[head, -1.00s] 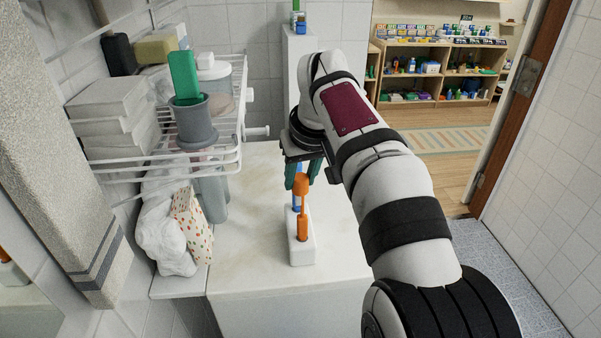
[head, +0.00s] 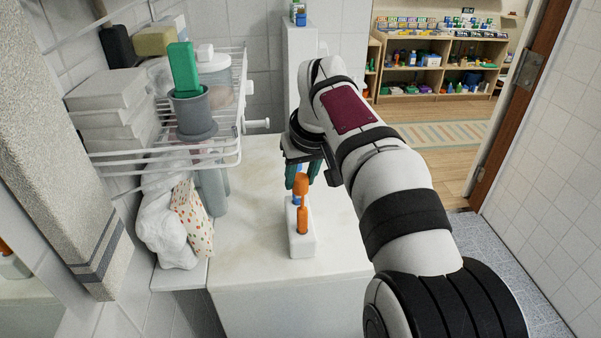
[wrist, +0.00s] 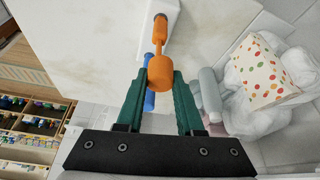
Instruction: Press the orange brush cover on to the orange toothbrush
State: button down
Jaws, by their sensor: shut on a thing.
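The orange toothbrush (head: 302,222) stands upright in a white holder (head: 303,245) on the counter. The orange brush cover (head: 301,183) is at its top end; how far it sits on the brush head is hard to tell. In the wrist view the cover (wrist: 160,72) is between the green fingertips of my gripper (wrist: 160,80), which is shut on it. The toothbrush handle (wrist: 160,26) shows beyond it.
A blue toothbrush (wrist: 150,98) stands close to the orange one, partly hidden. A wire rack (head: 235,150) with a grey cup (head: 194,118) and a bagged spotted cloth (head: 195,215) are at the left. The counter right of the holder (head: 340,235) is clear.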

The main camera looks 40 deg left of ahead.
jog(key=shift+f, duration=0.7)
jog(key=shift+c, duration=2.3)
grip_release()
jog(key=shift+r, duration=0.1)
jog(key=v, duration=1.5)
jog(key=shift+r, duration=0.35)
jog(key=shift+d, duration=0.15)
